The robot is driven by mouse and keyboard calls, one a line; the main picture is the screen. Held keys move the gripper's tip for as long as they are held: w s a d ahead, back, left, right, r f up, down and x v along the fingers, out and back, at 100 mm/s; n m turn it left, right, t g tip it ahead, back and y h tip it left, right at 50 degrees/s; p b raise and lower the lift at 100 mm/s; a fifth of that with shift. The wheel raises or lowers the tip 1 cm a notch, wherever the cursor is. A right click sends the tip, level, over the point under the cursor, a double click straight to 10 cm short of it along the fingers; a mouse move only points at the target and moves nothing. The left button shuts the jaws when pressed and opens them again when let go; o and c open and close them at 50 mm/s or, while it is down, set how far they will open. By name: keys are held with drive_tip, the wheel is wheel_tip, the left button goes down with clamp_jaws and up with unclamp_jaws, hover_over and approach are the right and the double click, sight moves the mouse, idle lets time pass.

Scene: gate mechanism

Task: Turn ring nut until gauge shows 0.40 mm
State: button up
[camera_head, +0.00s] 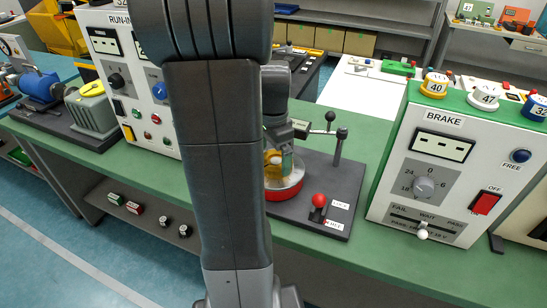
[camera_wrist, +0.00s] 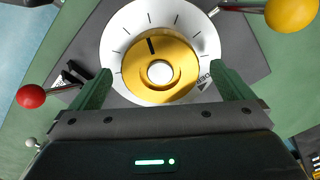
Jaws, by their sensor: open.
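The gold ring nut (camera_wrist: 158,48) sits inside a white ring with black tick marks (camera_wrist: 115,45) in the wrist view. The nut has a black mark toward its upper left and a pale round centre (camera_wrist: 160,72). My gripper (camera_wrist: 160,76) is open, with one green finger on each side of the nut; I cannot tell whether they touch it. In the head view the gold part (camera_head: 272,160) stands over a red round base (camera_head: 285,193), partly hidden by my arm. I cannot pick out the task's gauge or a reading in millimetres.
The red knob (camera_wrist: 30,96) and a yellow ball (camera_wrist: 291,12) flank the wrist view. The BRAKE box (camera_head: 432,165) stands right, the RUN-IN box (camera_head: 125,85) left.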

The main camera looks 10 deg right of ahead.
drive_tip(key=shift+f, duration=0.85)
drive_tip(key=shift+c, duration=0.4)
drive_tip(key=c, duration=0.8)
